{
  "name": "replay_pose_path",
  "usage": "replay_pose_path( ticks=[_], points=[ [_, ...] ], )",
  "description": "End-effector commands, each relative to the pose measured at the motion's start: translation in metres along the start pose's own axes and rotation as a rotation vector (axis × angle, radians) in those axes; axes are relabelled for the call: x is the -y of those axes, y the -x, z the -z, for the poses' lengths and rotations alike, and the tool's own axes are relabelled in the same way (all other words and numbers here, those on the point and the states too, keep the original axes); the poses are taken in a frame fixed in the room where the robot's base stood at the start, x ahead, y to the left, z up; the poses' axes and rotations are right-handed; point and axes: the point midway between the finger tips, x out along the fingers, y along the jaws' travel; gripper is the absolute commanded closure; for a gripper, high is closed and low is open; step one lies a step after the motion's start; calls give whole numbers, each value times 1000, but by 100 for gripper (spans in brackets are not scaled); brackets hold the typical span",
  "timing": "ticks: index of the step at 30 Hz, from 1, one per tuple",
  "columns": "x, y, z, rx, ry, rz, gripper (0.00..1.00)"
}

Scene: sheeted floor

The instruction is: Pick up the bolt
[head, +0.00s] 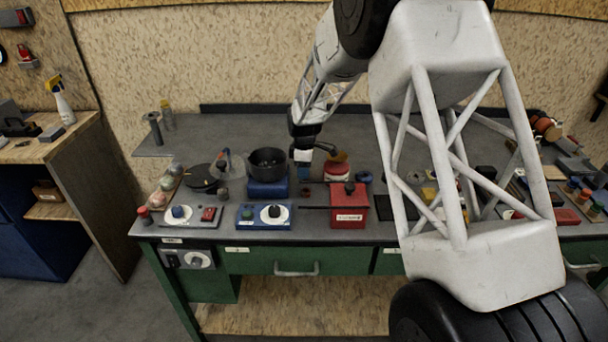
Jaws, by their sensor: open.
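A grey object with a wide flat top and a narrower shaft (155,132) stands upright at the back left of the workbench. It looks like a large bolt, but it is too small in the picture to be sure. My gripper (304,160) points down over the middle of the bench, well to the right of this object. It is open, and I see nothing held in it. Its fingertips are small and hard to make out against the things behind. My arm hides part of the bench's right half.
The dark workbench top (215,130) has clear room at its back left. A black pot (268,161) on a blue base stands left of my gripper.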

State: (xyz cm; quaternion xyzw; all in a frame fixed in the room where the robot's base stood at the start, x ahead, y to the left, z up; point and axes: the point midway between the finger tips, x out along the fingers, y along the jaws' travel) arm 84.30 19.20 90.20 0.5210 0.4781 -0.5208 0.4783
Motion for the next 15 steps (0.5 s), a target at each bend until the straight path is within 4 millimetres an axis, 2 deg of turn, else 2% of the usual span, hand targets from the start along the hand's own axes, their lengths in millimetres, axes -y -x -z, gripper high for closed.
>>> replay_pose_path(
  ticks=[12,15],
  points=[
    [0,0,0,0,0,0,50],
    [0,0,0,0,0,0,64]
  ],
)
